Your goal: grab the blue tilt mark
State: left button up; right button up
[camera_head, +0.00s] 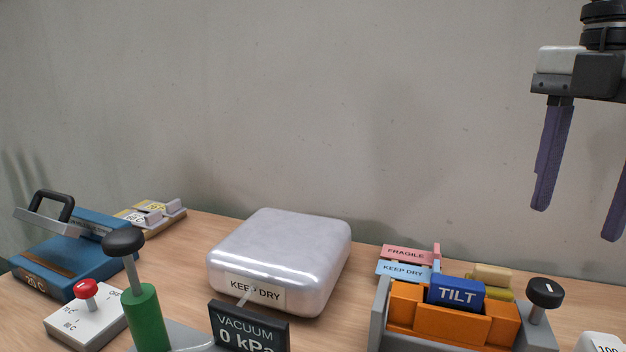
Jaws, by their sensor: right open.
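The blue tilt mark (456,293) is a small blue block with white "TILT" lettering. It sits upright in an orange holder (405,308) set in a grey frame at the lower right. My right gripper (577,222) hangs at the upper right with its two dark purple fingers apart and nothing between them. It is above and to the right of the tilt mark in the picture, clear of it. The lower part of the tilt mark is hidden inside the orange holder. My left gripper is not in view.
A silver package (285,250) labelled "KEEP DRY" stands mid-table behind a vacuum display (250,329). Pink "FRAGILE" (406,253) and light blue "KEEP DRY" (402,271) cards stand behind the holder. A black knob (545,291) rises beside it. A green-handled lever (146,318) and blue press (75,256) are left.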

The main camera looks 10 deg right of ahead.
aim_at(456, 293)
jog(key=k, duration=2)
